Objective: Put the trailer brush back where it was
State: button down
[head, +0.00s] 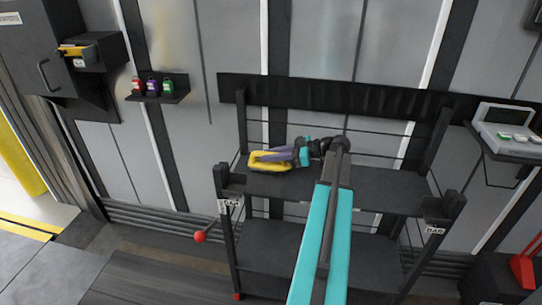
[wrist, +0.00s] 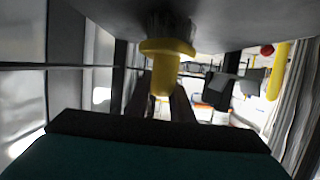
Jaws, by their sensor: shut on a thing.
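The trailer brush (head: 268,160) has a yellow body and dark bristles. In the head view it is over the left end of the rack's upper shelf (head: 370,190). My gripper (head: 288,157) is shut on it, reaching in from the right. In the wrist view the brush's yellow body (wrist: 166,52) is between my gripper's dark fingers (wrist: 165,98). Its bristles point at a grey surface along the top of that view and seem to meet it. I cannot tell whether the brush's weight rests on the shelf.
The rack has dark end posts, thin back rails and a lower shelf (head: 260,245). A red ball-ended lever (head: 199,237) sticks out at its left. A small wall shelf (head: 160,97) holds several bottles. A case (head: 507,130) stands on a bracket at right.

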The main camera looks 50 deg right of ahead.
jog(key=c, duration=1.6)
grip_release()
jog(key=shift+f, duration=0.1)
jog(key=shift+o, duration=0.2)
jog(key=shift+r, duration=0.2)
jog(key=v, duration=1.2)
jog(key=shift+b, duration=0.35)
